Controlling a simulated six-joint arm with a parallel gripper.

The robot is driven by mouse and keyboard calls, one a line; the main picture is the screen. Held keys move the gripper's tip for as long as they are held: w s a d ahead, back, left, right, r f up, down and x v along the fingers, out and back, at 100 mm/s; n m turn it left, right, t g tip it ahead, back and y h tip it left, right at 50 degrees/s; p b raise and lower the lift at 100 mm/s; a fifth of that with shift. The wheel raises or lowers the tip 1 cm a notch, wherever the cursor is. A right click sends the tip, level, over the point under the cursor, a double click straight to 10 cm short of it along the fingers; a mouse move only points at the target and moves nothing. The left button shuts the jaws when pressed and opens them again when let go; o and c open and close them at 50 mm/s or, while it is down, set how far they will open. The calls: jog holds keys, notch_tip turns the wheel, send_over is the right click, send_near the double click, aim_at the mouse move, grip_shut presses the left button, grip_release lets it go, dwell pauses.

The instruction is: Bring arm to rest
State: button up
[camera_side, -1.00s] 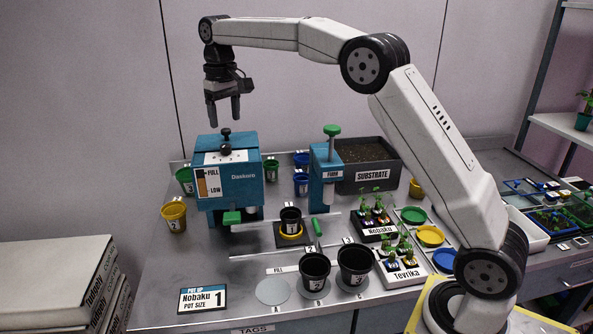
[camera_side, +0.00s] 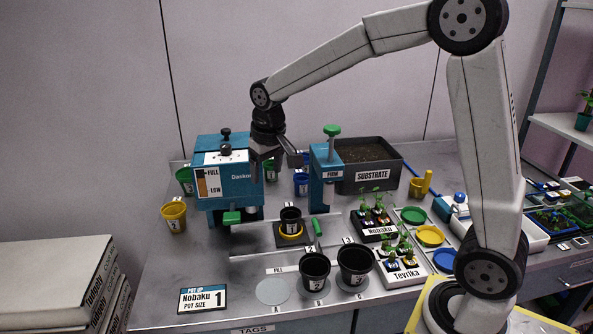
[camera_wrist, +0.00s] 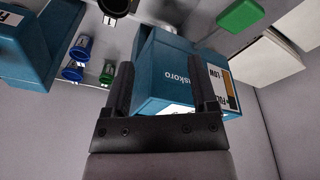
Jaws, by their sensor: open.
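My gripper (camera_side: 267,160) hangs pointing down in the side view, just right of the blue Daskoro machine (camera_side: 229,188) and left of the blue press marked FIRM (camera_side: 325,178). Its jaws are apart with nothing between them. In the wrist view my gripper (camera_wrist: 158,92) shows two dark fingers spread apart, with the Daskoro machine (camera_wrist: 165,65) beyond them. The side view does not show clearly how close the fingers are to the machine.
A black pot marked 1 (camera_side: 291,217) stands on a yellow ring. Black pots (camera_side: 315,267) stand at the front, near seedling trays (camera_side: 401,270). A substrate bin (camera_side: 368,187) is behind.

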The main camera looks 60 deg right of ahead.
jog(key=s+a+f, duration=0.1)
jog(key=s+f, duration=0.2)
jog(key=s, duration=0.2)
jog(key=s+a+f+n, duration=0.1)
jog(key=s+a+f, duration=0.1)
jog(key=s+f, duration=0.2)
jog(key=s+a+f+n, duration=0.1)
jog(key=s+f, duration=0.2)
jog(key=s, duration=0.4)
jog(key=shift+s+a+f+t+y, duration=0.15)
jog(key=shift+s+f+t+y, duration=0.05)
jog(key=shift+f+t+y, duration=0.2)
